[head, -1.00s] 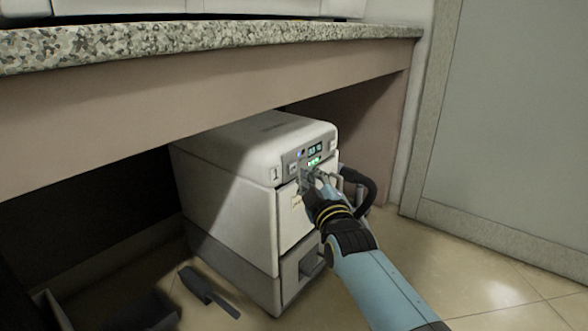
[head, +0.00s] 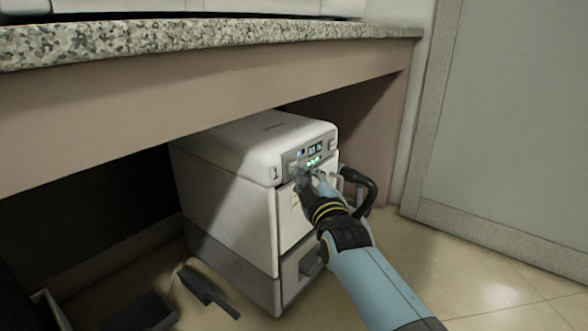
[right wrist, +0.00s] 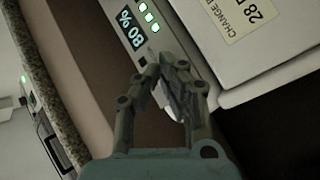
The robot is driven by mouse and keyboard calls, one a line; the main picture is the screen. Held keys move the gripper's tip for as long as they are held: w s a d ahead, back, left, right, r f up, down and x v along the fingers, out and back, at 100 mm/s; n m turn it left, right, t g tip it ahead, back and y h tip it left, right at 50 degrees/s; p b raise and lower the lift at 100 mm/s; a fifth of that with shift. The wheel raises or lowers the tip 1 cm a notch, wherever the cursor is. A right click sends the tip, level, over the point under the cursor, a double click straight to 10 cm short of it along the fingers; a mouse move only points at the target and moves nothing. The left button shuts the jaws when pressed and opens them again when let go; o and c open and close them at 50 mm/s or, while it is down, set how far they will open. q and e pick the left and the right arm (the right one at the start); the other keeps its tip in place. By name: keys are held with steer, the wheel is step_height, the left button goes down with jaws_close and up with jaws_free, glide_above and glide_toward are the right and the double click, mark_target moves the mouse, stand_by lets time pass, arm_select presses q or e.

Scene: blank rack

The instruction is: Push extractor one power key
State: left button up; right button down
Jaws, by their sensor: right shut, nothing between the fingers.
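The extractor (head: 225,210) is a white and grey box marked 1, standing on the floor under the counter. Its control panel (head: 310,152) on the upper front has a small display and lit green lights. In the right wrist view the display (right wrist: 131,28) reads 80%, beside green lights (right wrist: 149,18). My right gripper (head: 300,172) is shut and empty, its fingertips at the left part of the panel. It also shows in the right wrist view (right wrist: 160,62), with tips at the panel's edge. The fingers hide part of the panel, and I cannot tell whether they touch a key. My left gripper is not in view.
A granite counter (head: 200,42) overhangs the extractor. A black hose (head: 368,190) curves out at its right side. A dark scoop (head: 207,290) and a dark tray (head: 145,312) lie on the floor at lower left. The tiled floor (head: 480,270) at right is clear.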

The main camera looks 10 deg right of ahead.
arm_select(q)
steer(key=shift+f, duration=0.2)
arm_select(e)
steer(key=shift+w+a, duration=0.15)
steer(key=shift+w, duration=0.05)
stand_by(0.4)
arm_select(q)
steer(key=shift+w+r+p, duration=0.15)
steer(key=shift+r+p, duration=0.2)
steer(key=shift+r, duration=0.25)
arm_select(e)
steer(key=shift+s+d, duration=0.45)
steer(key=shift+s, duration=0.15)
arm_select(q)
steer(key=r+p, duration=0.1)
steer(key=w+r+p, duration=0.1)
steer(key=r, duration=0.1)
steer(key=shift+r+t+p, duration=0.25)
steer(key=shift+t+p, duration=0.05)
steer(key=shift+p, duration=0.1)
arm_select(e)
steer(key=s+d, duration=0.3)
steer(key=s, duration=0.1)
steer(key=shift+s+d, duration=0.35)
